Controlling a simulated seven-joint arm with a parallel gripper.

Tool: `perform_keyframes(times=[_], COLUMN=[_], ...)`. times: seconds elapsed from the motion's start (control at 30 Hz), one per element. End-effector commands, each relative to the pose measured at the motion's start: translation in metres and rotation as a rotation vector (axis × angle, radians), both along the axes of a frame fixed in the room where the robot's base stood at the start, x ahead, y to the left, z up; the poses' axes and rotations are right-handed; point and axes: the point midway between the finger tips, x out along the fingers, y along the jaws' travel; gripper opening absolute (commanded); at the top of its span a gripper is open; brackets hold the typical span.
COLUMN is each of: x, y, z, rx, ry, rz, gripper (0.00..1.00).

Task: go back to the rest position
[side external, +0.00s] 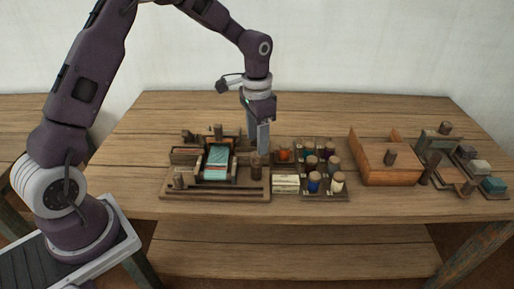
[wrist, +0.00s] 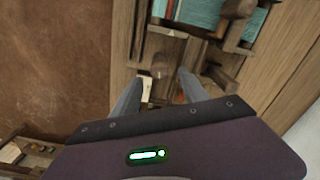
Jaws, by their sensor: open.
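My gripper (side external: 259,146) points down over the table, just behind and to the right of the small loom (side external: 222,190) in the side view. Its two fingers (wrist: 160,82) stand apart in the wrist view, with nothing held between them. The loom has a wooden frame and a teal woven cloth (side external: 217,160). The cloth also shows at the top of the wrist view (wrist: 195,12). No marker of a rest position shows. I cannot tell exactly how high the fingertips are above the table.
Right of my gripper stands a rack of colored spools (side external: 313,184), with a pale stack (side external: 286,183) beside it. Farther right are an orange-brown wooden box (side external: 386,174) and a tray holding several blocks (side external: 494,194). The table's back left (side external: 175,110) is bare.

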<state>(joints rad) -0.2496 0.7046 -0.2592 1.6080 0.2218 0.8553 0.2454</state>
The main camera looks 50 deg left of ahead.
Motion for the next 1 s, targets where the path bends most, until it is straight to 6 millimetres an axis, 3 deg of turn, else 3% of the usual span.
perform_keyframes(times=[0.13, 0.47, 0.57, 0.67, 0.8, 0.9, 1.0], x=[0.0, 0.0, -0.008, -0.04, -0.119, -0.179, -0.229], y=[0.0, 0.0, -0.003, -0.009, -0.021, -0.027, -0.033], z=[0.023, 0.03, 0.047, 0.096, 0.161, 0.184, 0.188], rx=[0.0, 0.0, 0.013, 0.047, 0.069, 0.046, -0.001], ry=[-0.002, 0.0, -0.022, -0.09, -0.222, -0.319, -0.4], rz=[-0.001, 0.0, 0.006, 0.037, 0.128, 0.202, 0.265], gripper=[0.51, 0.51, 0.51, 0.51, 0.51, 0.51, 0.51])
